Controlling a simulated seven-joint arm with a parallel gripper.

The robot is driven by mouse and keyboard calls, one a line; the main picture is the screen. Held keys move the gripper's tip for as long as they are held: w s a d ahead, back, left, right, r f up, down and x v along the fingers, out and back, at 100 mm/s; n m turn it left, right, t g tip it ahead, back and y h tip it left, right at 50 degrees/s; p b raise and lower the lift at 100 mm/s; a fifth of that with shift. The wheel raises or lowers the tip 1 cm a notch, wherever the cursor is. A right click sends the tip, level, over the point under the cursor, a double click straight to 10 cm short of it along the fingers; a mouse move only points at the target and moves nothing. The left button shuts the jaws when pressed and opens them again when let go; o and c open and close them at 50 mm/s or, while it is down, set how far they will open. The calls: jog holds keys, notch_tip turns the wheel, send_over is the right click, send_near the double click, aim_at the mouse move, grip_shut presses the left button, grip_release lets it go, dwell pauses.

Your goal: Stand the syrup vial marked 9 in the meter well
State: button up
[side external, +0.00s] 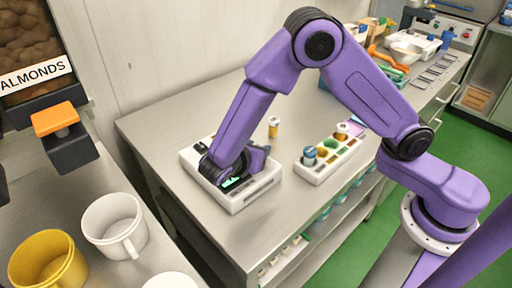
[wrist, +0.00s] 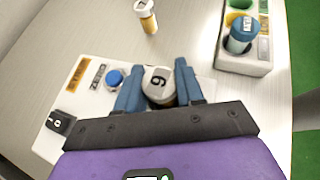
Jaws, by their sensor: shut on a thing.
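My gripper (wrist: 160,88) is shut on a white-capped vial (wrist: 158,80); the dark digit on its cap looks like a 9. The vial sits between the two blue fingers, over the meter; its lower end is hidden. The meter is a white box (wrist: 88,75) with a blue button and orange and grey labels. In the side view the meter (side external: 245,199) lies under my gripper (side external: 238,178), with a lit green display. The meter well is not visible, so I cannot tell whether the vial is in it.
An amber vial with a white cap (side external: 273,127) stands alone on the steel table behind the meter. A white rack (side external: 318,172) to the right holds a blue-capped vial (side external: 309,156) and coloured wells. Mugs (side external: 115,228) stand at the lower left. Bare table separates meter and rack.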

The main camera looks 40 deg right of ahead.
jog(key=shift+f, duration=0.35)
jog(key=o, duration=0.8)
jog(key=shift+c, duration=0.2)
jog(key=shift+v, duration=5.55)
jog(key=s+d+r+m+g+y, duration=0.1)
jog(key=s+d+m+g+y, duration=0.1)
jog(key=s+d+m+y, duration=0.3)
jog(key=s+d+r+m+g+y, duration=0.2)
jog(key=s+d+m+y, duration=0.2)
jog(key=s+d, duration=0.9)
jog(key=s+y, duration=0.2)
jog(key=shift+s+r+m+g+y, duration=0.2)
jog(key=shift+s+m+g+y, duration=0.1)
jog(key=shift+m, duration=0.1)
